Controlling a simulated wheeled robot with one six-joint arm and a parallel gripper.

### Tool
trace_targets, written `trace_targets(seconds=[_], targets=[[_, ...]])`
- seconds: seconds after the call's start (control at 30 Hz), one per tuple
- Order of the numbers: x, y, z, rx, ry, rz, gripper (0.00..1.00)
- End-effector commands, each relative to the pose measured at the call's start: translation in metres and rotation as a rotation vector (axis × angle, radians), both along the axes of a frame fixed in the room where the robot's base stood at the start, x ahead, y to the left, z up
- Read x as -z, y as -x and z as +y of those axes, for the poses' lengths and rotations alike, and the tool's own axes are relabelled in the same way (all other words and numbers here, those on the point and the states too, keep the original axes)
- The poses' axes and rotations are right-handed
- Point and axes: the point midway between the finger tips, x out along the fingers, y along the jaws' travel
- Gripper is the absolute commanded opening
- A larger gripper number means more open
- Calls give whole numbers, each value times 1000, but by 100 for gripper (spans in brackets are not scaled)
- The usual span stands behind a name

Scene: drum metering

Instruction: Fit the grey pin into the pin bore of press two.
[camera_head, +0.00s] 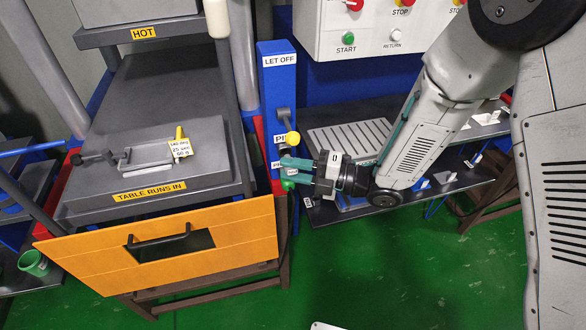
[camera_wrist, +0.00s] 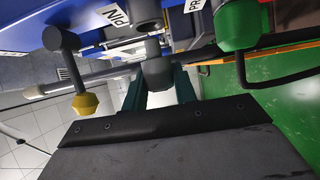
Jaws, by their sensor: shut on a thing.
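My gripper (camera_head: 290,172) is at the blue post (camera_head: 278,88) on the right side of the press, level with its lower labels. In the head view the pin is hidden by the fingers. A grey boss (camera_wrist: 146,12) stands beside the PIN label (camera_wrist: 115,16), just beyond the pin. I cannot tell whether the pin touches it or has entered a bore.
A yellow-knobbed lever (camera_head: 292,138) is just above my fingers, and a green knob (camera_head: 287,184) is just below. The press has an orange front guard (camera_head: 165,245). A tagged tool (camera_head: 181,146) lies on its table. A dark bench (camera_head: 350,115) stands to the right, with green floor in front.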

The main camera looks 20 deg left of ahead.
Motion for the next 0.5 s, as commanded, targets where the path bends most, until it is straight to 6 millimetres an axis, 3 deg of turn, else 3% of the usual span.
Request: trace_targets(seconds=[0.5], targets=[[0, -3, 2, 0, 0, 0, 6]])
